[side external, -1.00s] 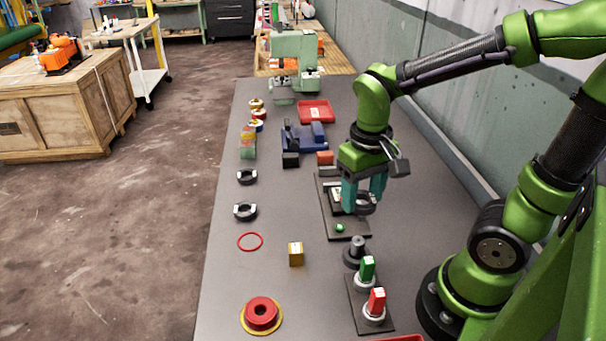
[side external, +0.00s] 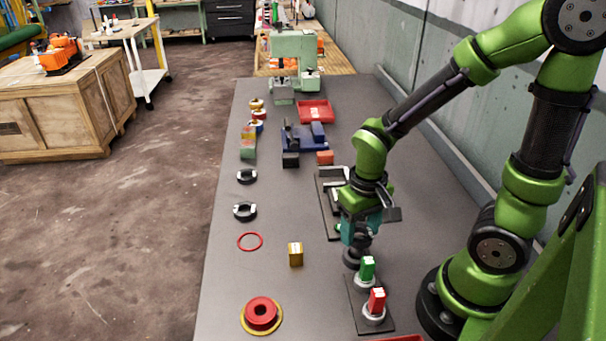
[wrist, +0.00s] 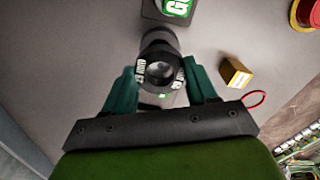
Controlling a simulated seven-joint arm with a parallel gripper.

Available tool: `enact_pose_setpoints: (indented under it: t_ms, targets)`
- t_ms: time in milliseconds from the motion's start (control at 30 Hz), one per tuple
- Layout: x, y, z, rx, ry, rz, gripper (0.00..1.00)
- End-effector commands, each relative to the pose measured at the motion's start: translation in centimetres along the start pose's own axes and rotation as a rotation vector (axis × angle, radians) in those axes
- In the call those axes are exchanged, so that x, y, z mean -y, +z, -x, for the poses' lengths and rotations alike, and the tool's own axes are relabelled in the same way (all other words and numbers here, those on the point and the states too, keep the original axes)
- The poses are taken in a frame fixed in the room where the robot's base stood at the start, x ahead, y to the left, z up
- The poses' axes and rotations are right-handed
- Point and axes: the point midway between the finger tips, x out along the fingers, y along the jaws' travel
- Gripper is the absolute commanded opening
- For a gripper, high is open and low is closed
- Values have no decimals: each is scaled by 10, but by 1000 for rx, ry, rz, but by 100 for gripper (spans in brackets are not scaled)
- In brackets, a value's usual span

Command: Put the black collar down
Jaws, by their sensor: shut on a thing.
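My gripper (side external: 361,238) is shut on the black collar (side external: 362,243), low over the dark grey post (side external: 352,258) on the bench. In the wrist view the collar (wrist: 160,86) sits between the two teal fingers (wrist: 161,88), with white marked patches on its face. A grey rounded shape, apparently the post's top, shows through its hole. The post's dark side shows beyond the collar. I cannot tell whether the collar is around the post or just above it.
A yellow block (side external: 295,254), red ring (side external: 250,241), red spool (side external: 262,313) and two black collars (side external: 245,211) lie left. A dark fixture plate (side external: 327,215) is behind.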

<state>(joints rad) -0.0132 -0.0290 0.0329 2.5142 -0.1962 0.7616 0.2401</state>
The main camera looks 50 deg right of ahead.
Motion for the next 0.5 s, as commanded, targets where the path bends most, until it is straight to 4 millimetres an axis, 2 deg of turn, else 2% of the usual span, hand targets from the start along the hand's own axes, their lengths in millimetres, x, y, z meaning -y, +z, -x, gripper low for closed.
enact_pose_setpoints:
  t_ms: [467, 500]
  targets:
    - [0, 0, -11, 0, 0, -1, 18]
    - [0, 0, -11, 1, 0, -1, 63]
